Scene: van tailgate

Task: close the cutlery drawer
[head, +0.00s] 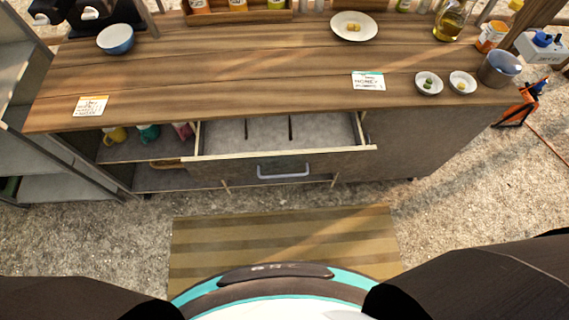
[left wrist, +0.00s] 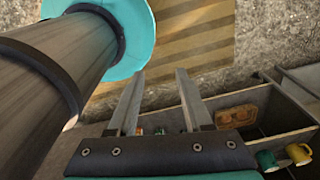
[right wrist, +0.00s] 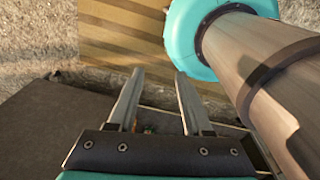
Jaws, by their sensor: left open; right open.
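The cutlery drawer (head: 345,158) stands pulled out from under the wooden counter in the head view. Its grey inside shows two dark slots or dividers, and I see no cutlery in it. A pale bar handle (head: 284,173) is on its front panel. My left gripper (left wrist: 160,72) is open and empty in the left wrist view. My right gripper (right wrist: 158,72) is open and empty in the right wrist view. Neither gripper shows in the head view, and neither is seen touching the drawer. Only dark parts of my arms show at the bottom there.
The counter (head: 240,70) holds a blue bowl (head: 115,39), a plate (head: 354,26), two small dishes and a metal cup (head: 499,68). Open shelves with mugs (head: 148,133) are left of the drawer. A striped mat (head: 290,235) lies on clear ground before it.

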